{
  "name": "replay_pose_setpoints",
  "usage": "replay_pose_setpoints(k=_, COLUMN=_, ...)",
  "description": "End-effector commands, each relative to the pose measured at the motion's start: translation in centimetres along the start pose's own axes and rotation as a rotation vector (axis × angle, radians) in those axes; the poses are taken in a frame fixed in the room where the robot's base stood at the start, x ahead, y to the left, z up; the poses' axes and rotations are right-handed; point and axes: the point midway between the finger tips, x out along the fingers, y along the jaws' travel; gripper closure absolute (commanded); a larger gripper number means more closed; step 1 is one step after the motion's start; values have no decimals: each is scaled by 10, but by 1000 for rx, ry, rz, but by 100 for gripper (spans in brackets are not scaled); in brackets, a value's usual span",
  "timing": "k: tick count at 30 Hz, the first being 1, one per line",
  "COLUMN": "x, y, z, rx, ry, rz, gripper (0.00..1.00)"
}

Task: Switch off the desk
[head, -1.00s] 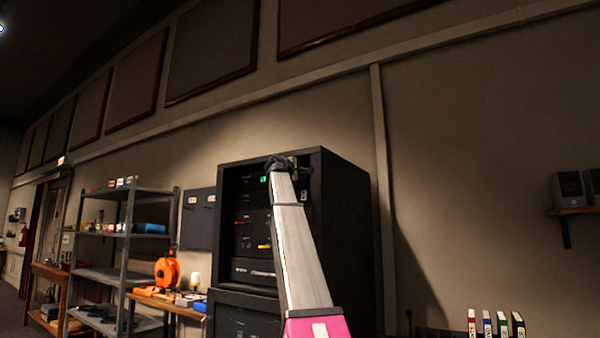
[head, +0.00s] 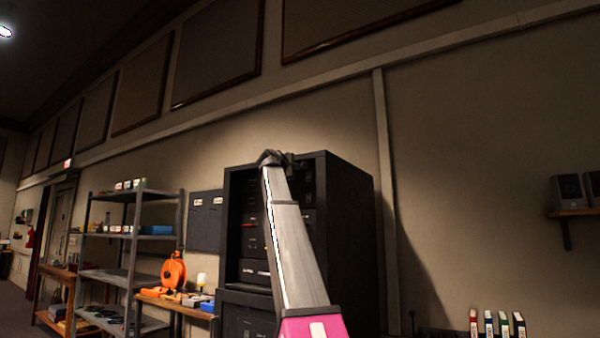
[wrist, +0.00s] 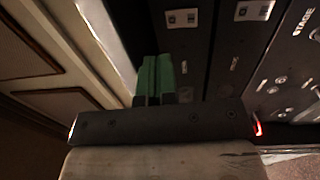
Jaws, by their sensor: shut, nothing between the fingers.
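A black equipment rack (head: 345,225) stands in the middle of the head view, its front partly hidden by my arm. My gripper (wrist: 156,75) has green fingers, which are shut and empty close to the rack's dark panels in the wrist view. I cannot tell whether they touch a panel. In the head view my gripper (head: 274,158) is at the rack's upper front, its fingertips hidden. The wrist view shows a pale switch plate (wrist: 183,18) and a second pale plate (wrist: 254,10) on the panels. A panel lettered "STAGE" (wrist: 303,18) is at right. I cannot make out a mixing desk.
A grey shelf unit (head: 130,235) and a low bench with an orange cable reel (head: 174,271) stand left of the rack. A wall shelf with speakers (head: 568,190) is at right. Several binders (head: 497,323) stand at the lower right.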

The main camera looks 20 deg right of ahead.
Motion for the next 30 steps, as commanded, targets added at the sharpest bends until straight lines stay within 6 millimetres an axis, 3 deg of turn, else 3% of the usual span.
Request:
replay_pose_setpoints(k=3, x=-24, y=4, z=1, rx=0, ry=0, rz=1, gripper=100)
replay_pose_setpoints(k=10, x=-47, y=9, z=1, rx=0, ry=-1, rz=-1, gripper=100)
replay_pose_setpoints(k=30, x=-51, y=10, z=0, rx=0, ry=-1, rz=-1, gripper=100)
